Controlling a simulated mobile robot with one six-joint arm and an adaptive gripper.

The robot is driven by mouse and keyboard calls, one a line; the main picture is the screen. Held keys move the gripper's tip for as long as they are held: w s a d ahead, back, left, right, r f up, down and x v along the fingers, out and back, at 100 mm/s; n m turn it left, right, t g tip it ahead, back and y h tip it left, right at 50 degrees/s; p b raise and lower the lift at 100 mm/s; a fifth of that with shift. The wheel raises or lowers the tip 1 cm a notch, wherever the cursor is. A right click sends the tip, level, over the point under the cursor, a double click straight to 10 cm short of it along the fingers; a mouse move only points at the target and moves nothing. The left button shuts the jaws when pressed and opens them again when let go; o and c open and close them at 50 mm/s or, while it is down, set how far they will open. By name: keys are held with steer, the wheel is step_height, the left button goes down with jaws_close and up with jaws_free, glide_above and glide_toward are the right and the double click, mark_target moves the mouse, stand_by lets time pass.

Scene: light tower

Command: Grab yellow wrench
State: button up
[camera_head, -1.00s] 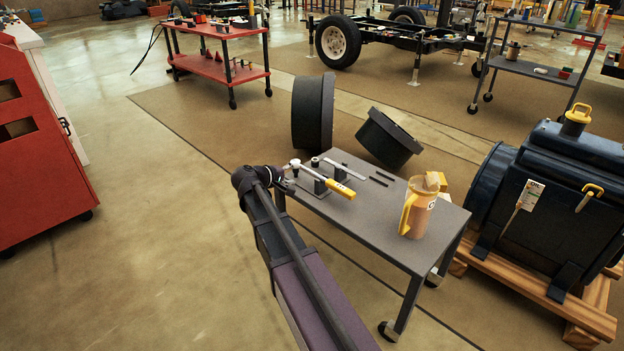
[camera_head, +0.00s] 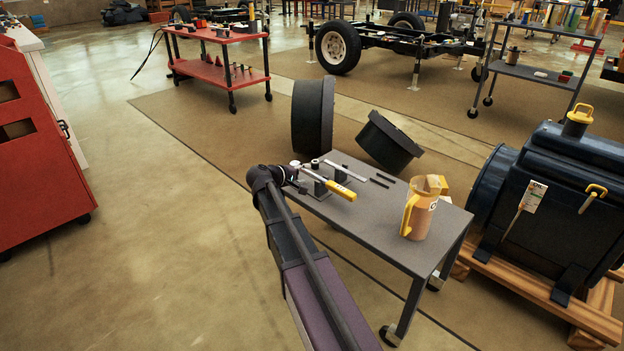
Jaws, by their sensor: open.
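The yellow-handled wrench (camera_head: 340,190) rests on small grey stands on the grey cart (camera_head: 383,235), near its far left corner. Its yellow handle points to the lower right and its metal end to the upper left. My gripper (camera_head: 296,182) is at the cart's left edge, close to the wrench's metal end. My own arm partly hides it, and its fingers look small and dark. It is open, and I see nothing held in it. I cannot tell whether it touches the wrench.
A yellow-handled pitcher (camera_head: 424,212) stands on the cart's right part. Two thin dark rods (camera_head: 382,181) and a flat metal strip (camera_head: 348,172) lie behind the wrench. A dark blue machine (camera_head: 560,190) on a wooden pallet is at right.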

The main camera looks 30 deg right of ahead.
mark_target(308, 174)
steer(key=shift+b+x, duration=0.45)
steer(key=shift+x, duration=1.2)
jaws_close()
